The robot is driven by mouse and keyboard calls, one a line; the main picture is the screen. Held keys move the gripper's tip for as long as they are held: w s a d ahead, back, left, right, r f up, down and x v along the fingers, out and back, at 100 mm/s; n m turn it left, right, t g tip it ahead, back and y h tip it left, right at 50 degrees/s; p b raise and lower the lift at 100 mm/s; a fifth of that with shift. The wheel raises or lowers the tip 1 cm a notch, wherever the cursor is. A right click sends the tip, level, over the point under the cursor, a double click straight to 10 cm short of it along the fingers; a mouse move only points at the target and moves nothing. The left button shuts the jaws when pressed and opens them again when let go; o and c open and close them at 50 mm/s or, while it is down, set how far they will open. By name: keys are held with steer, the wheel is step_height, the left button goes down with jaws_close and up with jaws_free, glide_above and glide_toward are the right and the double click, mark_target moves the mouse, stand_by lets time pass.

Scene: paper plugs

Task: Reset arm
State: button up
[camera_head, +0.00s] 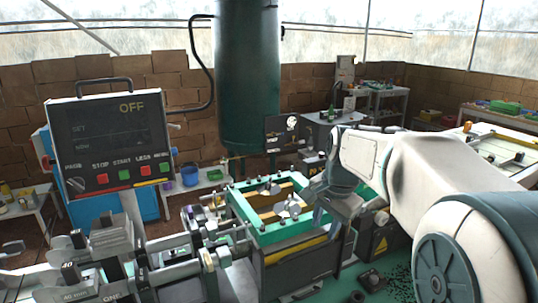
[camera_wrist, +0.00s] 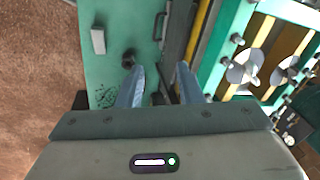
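My gripper (camera_wrist: 160,85) is in the wrist view with its two pale blue fingers spread apart. Nothing shows between the fingertips, and they hang over the edge of the green machine base (camera_wrist: 105,20). In the head view my arm reaches in from the right, and my gripper (camera_head: 318,207) is partly hidden behind my wrist, beside the green frame. The green frame (camera_head: 273,237) holds wooden strips and metal discs.
A control panel (camera_head: 110,140) reading OFF stands at the left with several coloured buttons. Metal clamps and rods (camera_head: 208,258) lie in front of it. A dark green tank (camera_head: 248,80) stands behind. Side tables with small items line the brick wall. Brown floor (camera_wrist: 35,80) is clear at the wrist view's left.

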steer(key=s+f+n, duration=0.3)
steer(key=s+n, duration=0.2)
steer(key=s, duration=0.5)
steer(key=s+a+f+n, duration=0.1)
steer(key=s+f+n, duration=0.3)
steer(key=s, duration=0.5)
steer(key=shift+s+f+n+t+h, duration=0.2)
steer(key=shift+s+n+t+h, duration=0.2)
steer(key=shift+n, duration=0.3)
